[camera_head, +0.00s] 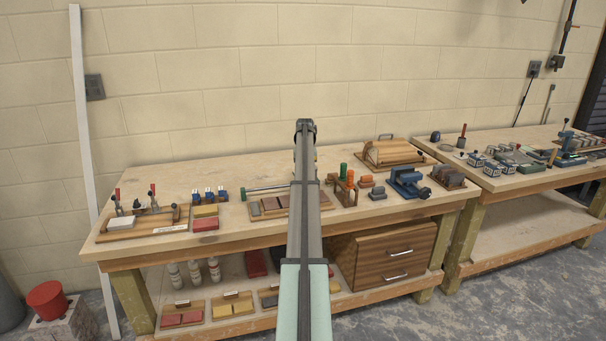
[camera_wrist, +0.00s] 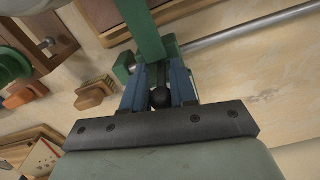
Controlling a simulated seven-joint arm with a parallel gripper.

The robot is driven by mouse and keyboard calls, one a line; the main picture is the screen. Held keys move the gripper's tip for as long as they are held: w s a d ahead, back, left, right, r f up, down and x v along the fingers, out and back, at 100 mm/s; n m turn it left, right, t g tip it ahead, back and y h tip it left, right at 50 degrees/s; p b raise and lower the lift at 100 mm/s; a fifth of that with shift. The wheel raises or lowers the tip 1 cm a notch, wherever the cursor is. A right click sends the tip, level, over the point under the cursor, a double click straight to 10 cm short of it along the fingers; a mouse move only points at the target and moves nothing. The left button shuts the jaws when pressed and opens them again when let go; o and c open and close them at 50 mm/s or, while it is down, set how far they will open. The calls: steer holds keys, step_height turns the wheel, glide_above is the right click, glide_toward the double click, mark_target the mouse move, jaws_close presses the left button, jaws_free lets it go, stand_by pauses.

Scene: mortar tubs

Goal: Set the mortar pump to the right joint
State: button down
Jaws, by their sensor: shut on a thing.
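I cannot make out anything that is clearly a mortar pump or a joint. In the wrist view my gripper (camera_wrist: 158,88) has its two blue-grey fingers close together around part of a green tool (camera_wrist: 149,38), with a dark round knob (camera_wrist: 158,99) between them. A long grey rod (camera_wrist: 250,27) runs off to the right from beside the green part. My fingertips are hidden there by my arm.
The wooden bench (camera_head: 150,182) is crowded. Red-handled toggle clamps (camera_head: 135,202) stand at left, and a blue vise (camera_head: 408,182) and wooden box (camera_head: 392,153) at right. Green-and-orange clamps (camera_head: 346,182) stand close right of my arm. A second bench (camera_head: 480,181) holds small items.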

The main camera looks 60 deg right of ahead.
steer(key=shift+w, duration=0.1)
steer(key=c, duration=1)
jaws_free()
steer(key=shift+c, duration=0.2)
steer(key=shift+r, duration=0.15)
step_height(320, 180, up, 14)
steer(key=shift+f, duration=0.2)
